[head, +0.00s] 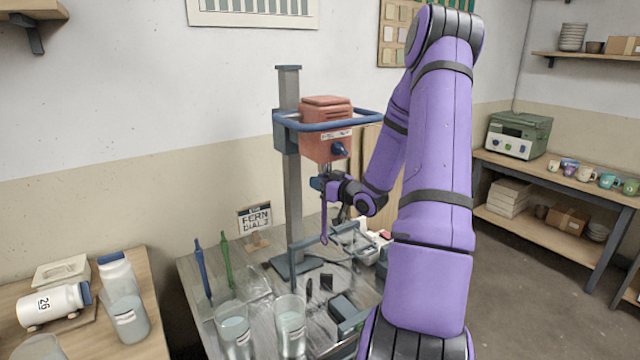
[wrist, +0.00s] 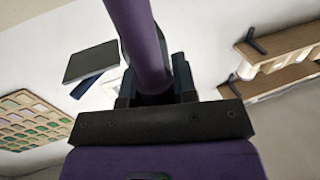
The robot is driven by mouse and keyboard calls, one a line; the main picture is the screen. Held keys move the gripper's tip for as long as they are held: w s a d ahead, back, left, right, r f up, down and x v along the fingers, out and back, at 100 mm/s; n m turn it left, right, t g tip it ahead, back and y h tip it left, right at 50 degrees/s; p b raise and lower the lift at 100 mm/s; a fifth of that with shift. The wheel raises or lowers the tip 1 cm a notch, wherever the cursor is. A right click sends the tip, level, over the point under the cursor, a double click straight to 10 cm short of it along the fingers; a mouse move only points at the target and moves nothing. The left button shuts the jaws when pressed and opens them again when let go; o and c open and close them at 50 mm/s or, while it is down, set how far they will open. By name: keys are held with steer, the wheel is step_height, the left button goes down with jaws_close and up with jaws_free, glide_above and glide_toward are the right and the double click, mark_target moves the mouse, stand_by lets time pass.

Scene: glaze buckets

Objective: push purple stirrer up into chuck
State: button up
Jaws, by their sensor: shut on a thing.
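The purple stirrer (head: 324,222) hangs roughly upright below my gripper (head: 322,185) in the head view, its lower end above the bench. In the wrist view the purple shaft (wrist: 140,40) stands between the jaws of my gripper (wrist: 153,85), which is shut on it. The red mixer head (head: 325,135) on its grey column (head: 290,180) is just above my gripper. The chuck is under the mixer head and hard to make out. I cannot tell whether the stirrer's top touches it.
A blue guard ring (head: 360,122) surrounds the mixer head. Blue (head: 203,270) and green (head: 226,262) stirrers stand at the bench's left. Clear buckets (head: 291,325) stand at the front. A small sign (head: 255,222) stands behind, and a grey frame (head: 320,250) is below my gripper.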

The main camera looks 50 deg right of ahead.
steer(key=shift+r, duration=0.4)
stand_by(0.3)
steer(key=o, duration=1)
steer(key=shift+s, duration=0.1)
steer(key=s, duration=1)
steer(key=shift+s+d, duration=0.15)
steer(key=shift+s, duration=0.15)
